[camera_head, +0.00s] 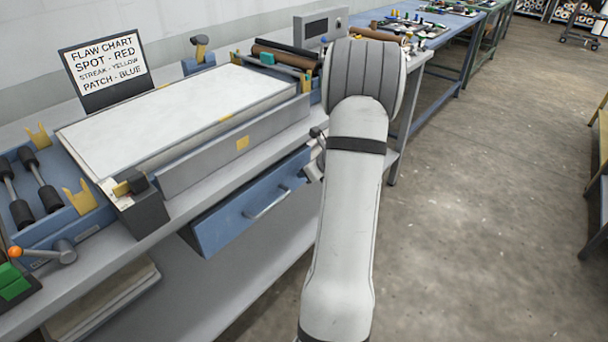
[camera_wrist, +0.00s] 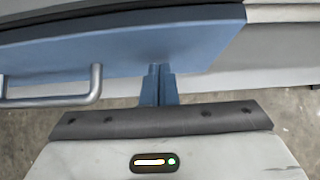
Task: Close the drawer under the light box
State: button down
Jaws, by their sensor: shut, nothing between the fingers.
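The blue drawer (camera_head: 235,217) under the white-topped light box (camera_head: 175,112) stands partly out from the bench. Its front carries a grey bar handle (camera_head: 268,203). In the wrist view the drawer front (camera_wrist: 205,50) fills the upper part, with the handle (camera_wrist: 60,101) at the left. My gripper (camera_wrist: 160,70) is shut and empty, to the right of the handle. Its blue fingertips are at the drawer front; whether they touch it I cannot tell. In the head view my arm mostly hides the gripper.
The flaw chart sign (camera_head: 103,65) stands behind the light box. Rollers (camera_head: 40,178) and an orange-knobbed lever (camera_head: 45,254) are at the left. A blue bench (camera_head: 455,55) stands beyond my arm. Open concrete floor (camera_head: 480,200) lies at the right.

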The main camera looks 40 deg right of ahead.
jog(key=s+f+p+v, duration=0.1)
jog(key=s+f+v, duration=0.1)
jog(key=v, duration=1)
jog(key=a+r+n+g+y+p, duration=0.1)
jog(key=a+r+n, duration=0.25)
jog(key=a, duration=0.35)
jog(key=a+r+n+g+p, duration=0.1)
jog(key=a+r+n, duration=0.2)
jog(key=a+n, duration=0.25)
jog(key=a+r+n+g+y+p, duration=0.1)
jog(key=a+r+n+g+p, duration=0.2)
jog(key=a, duration=0.5)
jog(key=s+a+r+n+h+p, duration=0.1)
jog(key=s+a+r+n+h, duration=0.1)
jog(key=s+a+n, duration=0.4)
jog(key=s+a+r+n+g+h+p, duration=0.1)
jog(key=s+a+r+n, duration=0.4)
jog(key=n, duration=1)
jog(key=s+a, duration=0.1)
jog(key=a, duration=0.2)
jog(key=shift+s+a+r+n+h+p, duration=0.2)
jog(key=shift+s+a+n+h+p, duration=0.1)
jog(key=shift+n+h, duration=0.1)
